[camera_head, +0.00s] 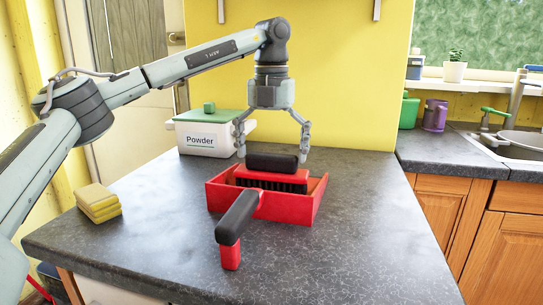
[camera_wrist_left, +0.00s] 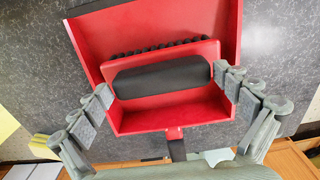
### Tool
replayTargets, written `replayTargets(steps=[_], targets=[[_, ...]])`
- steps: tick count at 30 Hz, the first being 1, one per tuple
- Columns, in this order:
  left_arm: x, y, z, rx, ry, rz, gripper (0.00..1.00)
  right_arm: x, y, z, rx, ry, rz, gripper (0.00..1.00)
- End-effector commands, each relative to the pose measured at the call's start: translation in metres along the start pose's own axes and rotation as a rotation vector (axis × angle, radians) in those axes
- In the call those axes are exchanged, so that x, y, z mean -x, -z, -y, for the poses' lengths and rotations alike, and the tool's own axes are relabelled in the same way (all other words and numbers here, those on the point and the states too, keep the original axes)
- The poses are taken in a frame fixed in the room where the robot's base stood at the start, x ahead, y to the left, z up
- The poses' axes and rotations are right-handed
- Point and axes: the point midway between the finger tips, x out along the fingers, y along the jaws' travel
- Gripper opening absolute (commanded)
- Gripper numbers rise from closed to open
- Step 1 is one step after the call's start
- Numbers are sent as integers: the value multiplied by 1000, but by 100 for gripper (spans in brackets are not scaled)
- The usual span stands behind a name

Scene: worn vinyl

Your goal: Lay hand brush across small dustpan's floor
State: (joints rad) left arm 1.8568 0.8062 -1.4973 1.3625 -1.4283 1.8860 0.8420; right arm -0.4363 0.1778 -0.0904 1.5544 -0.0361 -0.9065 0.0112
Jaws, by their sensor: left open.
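The hand brush (camera_head: 272,174) has a black grip, a red body and black bristles. It lies crosswise inside the red small dustpan (camera_head: 290,209), parallel to the pan's back edge. The wrist view also shows the brush (camera_wrist_left: 162,80) between the red walls of the dustpan (camera_wrist_left: 100,35). The dustpan's black handle (camera_head: 237,217) points towards the front of the counter. My left gripper (camera_head: 272,156) is open above the brush, one finger off each end of the grip. In the wrist view, its right fingertip is very close to the grip's end; contact cannot be told. My right gripper is out of view.
A white powder box (camera_head: 201,140) with a green lid stands behind, at the left. Yellow sponges (camera_head: 98,202) lie near the counter's left edge. The grey counter (camera_head: 370,220) is clear to the right of the dustpan. A sink (camera_head: 515,142) is at far right.

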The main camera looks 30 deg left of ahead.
Motion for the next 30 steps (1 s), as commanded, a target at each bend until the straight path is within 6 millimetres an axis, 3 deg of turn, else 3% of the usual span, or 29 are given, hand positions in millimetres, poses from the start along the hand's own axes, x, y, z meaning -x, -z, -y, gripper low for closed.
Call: replayTargets(steps=[4,8,15,21,30], targets=[[25,0,1,0,3,4,100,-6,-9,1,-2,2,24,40],[57,0,1,0,3,5,100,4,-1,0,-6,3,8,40],[101,0,0,1,0,7,100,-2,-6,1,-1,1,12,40],[117,0,1,-1,1,3,100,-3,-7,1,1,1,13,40],[119,0,0,-1,1,2,100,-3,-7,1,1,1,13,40]])
